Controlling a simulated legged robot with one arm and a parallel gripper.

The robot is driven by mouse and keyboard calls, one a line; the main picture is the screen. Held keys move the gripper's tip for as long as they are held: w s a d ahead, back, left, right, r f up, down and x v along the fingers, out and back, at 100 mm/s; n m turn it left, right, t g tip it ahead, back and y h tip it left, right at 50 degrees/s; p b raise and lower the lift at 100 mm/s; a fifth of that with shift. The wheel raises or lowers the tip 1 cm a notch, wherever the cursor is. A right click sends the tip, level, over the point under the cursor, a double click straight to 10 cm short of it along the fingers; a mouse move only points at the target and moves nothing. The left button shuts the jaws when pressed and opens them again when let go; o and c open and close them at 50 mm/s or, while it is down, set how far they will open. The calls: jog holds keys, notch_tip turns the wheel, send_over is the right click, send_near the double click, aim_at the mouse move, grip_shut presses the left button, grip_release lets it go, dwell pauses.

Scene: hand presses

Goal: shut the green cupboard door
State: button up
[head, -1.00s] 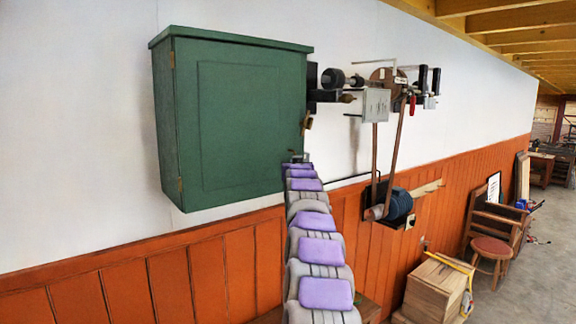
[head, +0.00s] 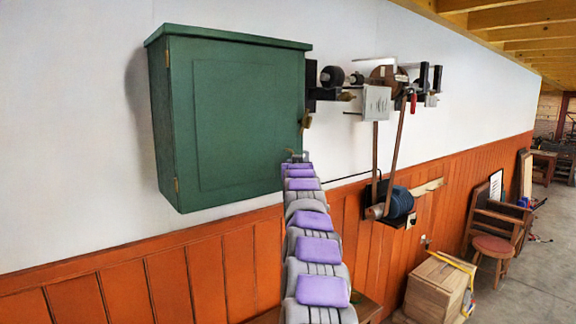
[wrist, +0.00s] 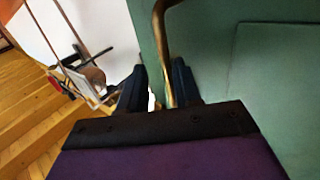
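The green cupboard (head: 160,120) hangs on the white wall, with brass hinges along its left edge. Its door (head: 240,125) faces me and looks shut or nearly shut; I cannot tell if a small gap remains. A brass handle (head: 306,120) sits at the door's right edge. My gripper (head: 296,157) is at the lower right edge of the door, small in the head view. In the wrist view my gripper (wrist: 158,82) has its dark fingers apart, with the curved brass handle (wrist: 160,35) reaching down between them, closer to the right finger. Contact is unclear.
A machine with a belt and a grey plate (head: 376,103) is mounted on the wall right of the cupboard. A blue motor (head: 398,203) sits below it. A wooden crate (head: 436,285) and a chair (head: 495,240) stand lower right. Orange panelling (head: 130,285) covers the lower wall.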

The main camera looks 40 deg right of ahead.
jog(key=shift+o, duration=0.8)
jog(key=shift+s+d, duration=0.15)
jog(key=shift+d, duration=0.35)
jog(key=shift+w+a+r, duration=0.2)
jog(key=shift+a, duration=0.1)
jog(key=b+v, duration=1.4)
jog(key=v, duration=0.3)
jog(key=shift+s+f, duration=0.1)
